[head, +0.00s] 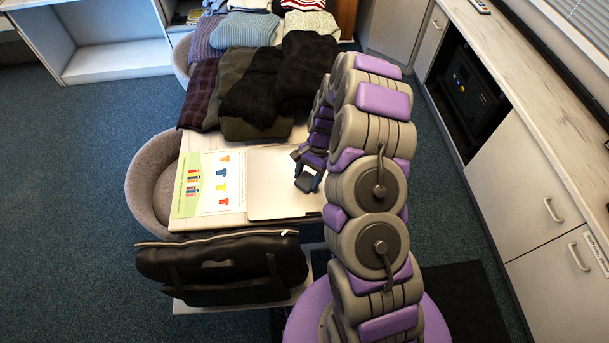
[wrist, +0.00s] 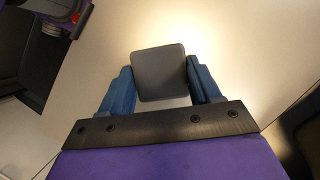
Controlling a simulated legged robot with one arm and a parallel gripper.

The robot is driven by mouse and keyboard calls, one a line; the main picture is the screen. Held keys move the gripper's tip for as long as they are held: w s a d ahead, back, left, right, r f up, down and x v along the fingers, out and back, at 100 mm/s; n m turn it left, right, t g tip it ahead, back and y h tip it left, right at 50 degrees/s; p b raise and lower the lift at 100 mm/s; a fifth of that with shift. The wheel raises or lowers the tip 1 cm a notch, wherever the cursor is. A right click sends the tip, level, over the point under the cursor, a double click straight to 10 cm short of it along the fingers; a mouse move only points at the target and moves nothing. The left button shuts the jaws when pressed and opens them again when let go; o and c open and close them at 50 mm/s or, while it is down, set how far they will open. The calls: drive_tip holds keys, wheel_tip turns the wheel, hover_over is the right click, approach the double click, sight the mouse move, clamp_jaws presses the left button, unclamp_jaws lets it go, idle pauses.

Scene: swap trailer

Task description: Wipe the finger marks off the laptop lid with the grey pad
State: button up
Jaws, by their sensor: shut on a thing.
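The laptop (head: 277,182) lies closed on the table, its lid a plain silver-grey surface. My gripper (head: 306,180) is over the right part of the lid, and my arm hides some of that side. In the wrist view my gripper (wrist: 163,85) has its two blue fingers shut on the grey pad (wrist: 160,72), a dark square with rounded corners. The pale lid (wrist: 235,50) fills much of the wrist view behind the pad. I cannot tell whether the pad touches the lid. I cannot make out finger marks in either view.
A printed sheet (head: 208,184) lies left of the laptop. Folded clothes (head: 262,85) cover the table's far part. A black bag (head: 222,266) stands at the near side, and a grey chair (head: 148,185) is at the left. A cabinet (head: 520,165) lines the right.

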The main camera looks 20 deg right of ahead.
drive_tip(key=d+r, duration=0.1)
drive_tip(key=d+r+p, duration=0.1)
drive_tip(key=shift+d+r, duration=0.2)
drive_tip(key=shift+r, duration=0.2)
drive_tip(key=shift+s+r+p, duration=0.1)
drive_tip(key=shift+r+p, duration=0.25)
drive_tip(key=shift+p, duration=0.05)
drive_tip(key=shift+a+r+p, duration=0.6)
drive_tip(key=shift+a+r, duration=0.3)
drive_tip(key=shift+r, duration=0.25)
drive_tip(key=shift+a+r, duration=0.1)
drive_tip(key=shift+r, duration=0.3)
drive_tip(key=shift+r+p, duration=0.35)
drive_tip(key=shift+d+r, duration=0.25)
drive_tip(key=shift+d, duration=0.5)
